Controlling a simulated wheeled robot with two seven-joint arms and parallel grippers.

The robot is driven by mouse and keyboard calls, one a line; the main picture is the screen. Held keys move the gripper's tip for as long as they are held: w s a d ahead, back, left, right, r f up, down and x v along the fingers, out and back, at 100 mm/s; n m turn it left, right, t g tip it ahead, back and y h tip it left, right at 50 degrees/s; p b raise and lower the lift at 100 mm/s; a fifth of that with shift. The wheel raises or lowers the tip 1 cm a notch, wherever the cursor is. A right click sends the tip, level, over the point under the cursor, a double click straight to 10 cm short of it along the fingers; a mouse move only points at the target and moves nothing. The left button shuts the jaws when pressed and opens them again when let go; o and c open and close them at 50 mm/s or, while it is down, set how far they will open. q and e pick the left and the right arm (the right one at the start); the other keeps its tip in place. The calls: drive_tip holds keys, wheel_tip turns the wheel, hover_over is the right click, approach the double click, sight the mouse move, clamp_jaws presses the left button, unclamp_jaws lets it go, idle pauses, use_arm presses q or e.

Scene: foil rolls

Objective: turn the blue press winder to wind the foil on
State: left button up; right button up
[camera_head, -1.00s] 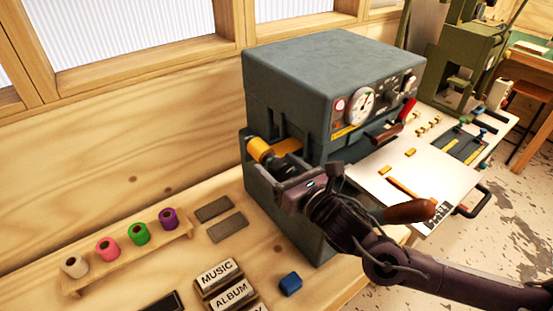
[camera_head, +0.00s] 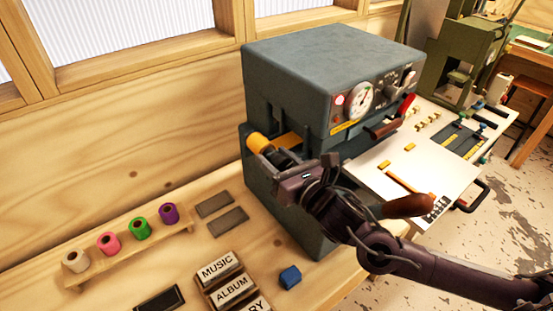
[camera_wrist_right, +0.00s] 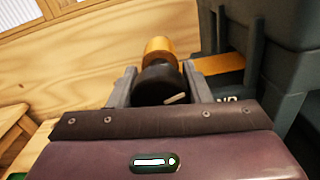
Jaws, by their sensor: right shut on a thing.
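The blue-grey press (camera_head: 330,65) stands on the wooden bench. A gold foil roll (camera_head: 257,142) sits at its left side, with a gold foil strip (camera_head: 289,140) running into the press. My right gripper (camera_head: 272,160) is at the roll's near end. In the right wrist view its two fingers are on either side of the black winder knob (camera_wrist_right: 160,84), shut on it. The knob has a pale mark, tilted, and the gold roll (camera_wrist_right: 158,50) shows beyond it. The fingers partly hide the knob in the head view. My left gripper is not in view.
A wooden rack (camera_head: 130,255) holds white, pink, green and purple rolls. Label blocks (camera_head: 232,290), a blue block (camera_head: 290,276) and grey plates (camera_head: 228,222) lie on the bench. The press's white table (camera_head: 375,176) and brown handle (camera_head: 410,205) are near my right arm.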

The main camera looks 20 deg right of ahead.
drive_tip(key=m+b, duration=0.1)
drive_tip(key=m, duration=0.3)
drive_tip(key=shift+m, duration=0.3)
drive_tip(key=m, duration=0.3)
drive_tip(key=shift+d, duration=0.1)
drive_tip(key=shift+m, duration=1)
drive_tip(key=shift+f, duration=0.1)
drive_tip(key=shift+f, duration=0.15)
